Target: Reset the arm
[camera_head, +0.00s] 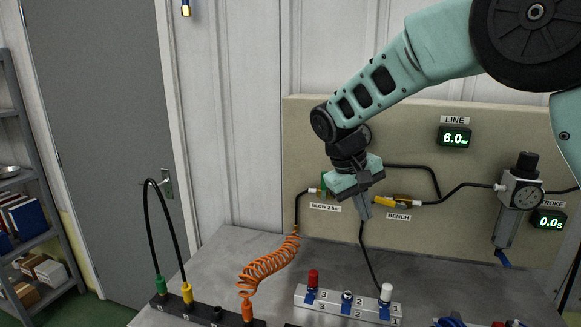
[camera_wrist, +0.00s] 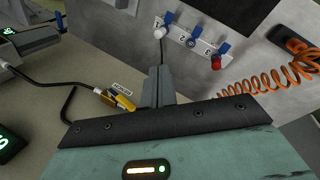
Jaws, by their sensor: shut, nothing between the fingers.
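My gripper (camera_head: 364,206) hangs from my green arm in front of the beige back panel (camera_head: 300,135), above the grey bench, with its fingers pointing down. Its two grey fingers are together with nothing between them. In the wrist view my gripper (camera_wrist: 158,72) also shows shut and empty. The yellow-handled valve (camera_head: 386,202) labelled BENCH is on the panel just right of the fingertips in the head view. It shows at the left of the fingers in the wrist view (camera_wrist: 122,101).
On the bench (camera_head: 215,268) stand a numbered valve block (camera_head: 335,304) with blue levers and a black strip (camera_head: 232,316) joined to a coiled orange hose (camera_head: 266,264). A regulator with a gauge (camera_head: 522,195) and dark hoses are on the panel. Displays read 6.0 (camera_head: 454,138) and 0.0 s (camera_head: 548,222).

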